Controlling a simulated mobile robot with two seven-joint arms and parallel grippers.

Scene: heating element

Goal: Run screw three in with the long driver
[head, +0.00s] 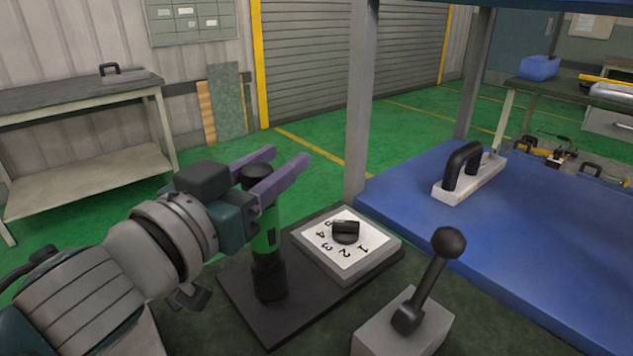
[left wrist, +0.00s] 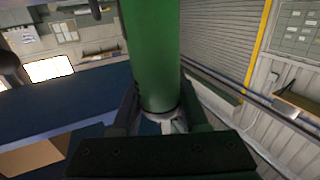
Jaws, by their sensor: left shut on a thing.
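A green tool with a black top and black lower part (head: 268,238), which looks like the driver, stands upright over a dark flat plate (head: 325,312). My left gripper (head: 288,159), with purple fingers, is shut on its upper part. In the left wrist view the green shaft (left wrist: 152,60) runs between the fingers. A box with a white dial face (head: 358,255) sits on the plate beside the tool. It has a black knob (head: 346,231) and printed numbers. I cannot make out any screw. The tool's lower end meets the plate, but its tip is hidden. My right gripper is not in view.
A grey box with a ball-topped lever (head: 432,275) stands at the front right of the plate. A blue bench (head: 400,190) with a post carries a white block with a black handle (head: 468,178). A side table (head: 75,97) stands at the left. Green floor lies between.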

